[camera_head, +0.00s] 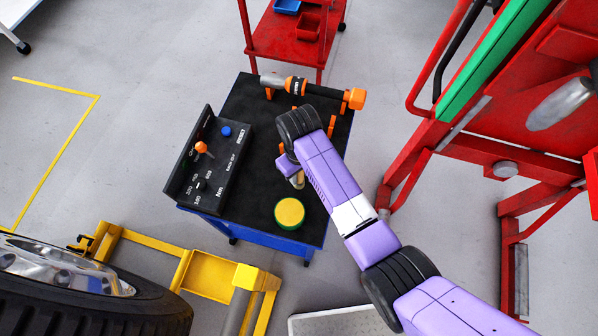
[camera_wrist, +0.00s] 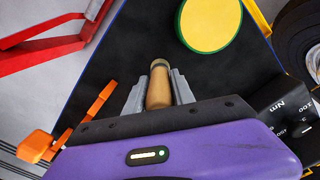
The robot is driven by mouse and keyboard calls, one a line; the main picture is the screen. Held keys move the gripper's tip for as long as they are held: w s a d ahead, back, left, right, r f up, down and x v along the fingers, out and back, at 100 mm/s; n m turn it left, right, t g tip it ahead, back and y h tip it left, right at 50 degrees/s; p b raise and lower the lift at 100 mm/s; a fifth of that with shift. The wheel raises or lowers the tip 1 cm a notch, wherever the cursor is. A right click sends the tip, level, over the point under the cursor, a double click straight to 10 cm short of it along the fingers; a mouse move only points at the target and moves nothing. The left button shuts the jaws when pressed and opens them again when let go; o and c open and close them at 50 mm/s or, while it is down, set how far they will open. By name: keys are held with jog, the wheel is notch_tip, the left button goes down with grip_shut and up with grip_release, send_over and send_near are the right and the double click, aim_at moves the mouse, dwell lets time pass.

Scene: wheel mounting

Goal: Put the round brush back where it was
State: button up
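The round brush shows as a wooden, rounded handle (camera_wrist: 158,88) with a pale end, between my gripper's two grey fingers in the wrist view. My gripper (camera_wrist: 160,84) is closed against the handle from both sides. In the head view, my gripper (camera_head: 295,178) is over the black-topped table, and a small tan part of the brush (camera_head: 298,181) shows beside it. The bristles cannot be made out. A round yellow tin with a green rim (camera_head: 289,212) stands on the table near its front right corner, apart from my gripper; it also shows in the wrist view (camera_wrist: 209,22).
The table (camera_head: 245,100) also bears a black torque panel (camera_head: 212,160) with an orange lever and blue knob, and a tool (camera_head: 300,84) on orange holders. A wheel (camera_head: 90,305), a yellow frame (camera_head: 210,275) and red racks (camera_head: 440,160) stand around it.

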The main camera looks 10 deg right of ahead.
jog(key=o, duration=0.3)
jog(key=shift+r, duration=0.1)
notch_tip(320, 180, up, 12)
dwell(0.5)
dwell(0.4)
